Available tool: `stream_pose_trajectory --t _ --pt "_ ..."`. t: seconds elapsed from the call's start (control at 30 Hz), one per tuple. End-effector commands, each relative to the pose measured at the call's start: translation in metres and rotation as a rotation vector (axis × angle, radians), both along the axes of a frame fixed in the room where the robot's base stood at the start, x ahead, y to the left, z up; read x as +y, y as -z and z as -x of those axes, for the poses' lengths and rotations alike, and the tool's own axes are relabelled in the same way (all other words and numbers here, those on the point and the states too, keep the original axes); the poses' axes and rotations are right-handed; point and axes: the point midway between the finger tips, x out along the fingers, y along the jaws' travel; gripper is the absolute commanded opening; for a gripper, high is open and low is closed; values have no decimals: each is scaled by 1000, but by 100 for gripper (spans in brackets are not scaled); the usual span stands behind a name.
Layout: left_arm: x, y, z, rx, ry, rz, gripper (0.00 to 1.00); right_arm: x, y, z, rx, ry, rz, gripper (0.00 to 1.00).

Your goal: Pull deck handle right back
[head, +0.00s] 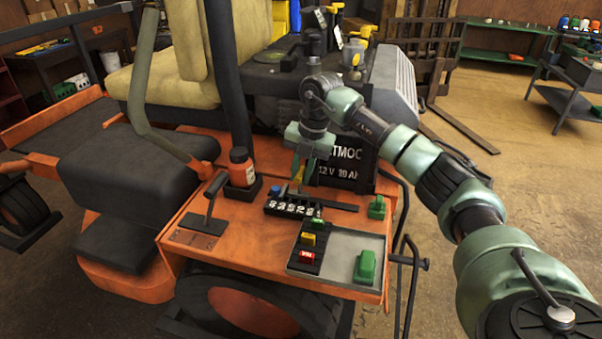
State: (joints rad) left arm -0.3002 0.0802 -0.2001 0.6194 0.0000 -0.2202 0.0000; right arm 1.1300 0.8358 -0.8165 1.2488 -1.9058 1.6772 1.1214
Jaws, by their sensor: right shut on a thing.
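My right gripper (304,172) points down over the orange deck panel (188,262), at the left end of a dark slotted strip (330,202). My left gripper is not in view.
A black number counter (291,208) sits just below the gripper. A black battery box (344,166) stands close behind it. An orange bottle (241,167) is to the left. A grey tray (343,255) with a green block (365,267) lies in front. A dark bent rail (407,262) edges the right side.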

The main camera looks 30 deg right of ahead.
Motion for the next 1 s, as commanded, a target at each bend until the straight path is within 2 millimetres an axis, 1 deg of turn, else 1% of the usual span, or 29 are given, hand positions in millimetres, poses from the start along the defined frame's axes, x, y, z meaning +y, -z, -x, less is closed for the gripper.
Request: stream_pose_trajectory --t 0.37,0.47,0.57,0.8,0.9,1.0 --pt "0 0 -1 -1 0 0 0 0 -1 -1 -6 2 -1 0" --pt "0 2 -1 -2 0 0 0 -6 0 4 -4 5 0 0" --pt "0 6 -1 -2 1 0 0 -21 2 19 -3 7 2 0" --pt "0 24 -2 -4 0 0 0 -67 5 74 1 10 5 0" --pt "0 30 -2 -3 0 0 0 -82 4 91 0 9 4 0" --pt "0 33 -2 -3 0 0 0 -90 2 102 -1 8 3 0"
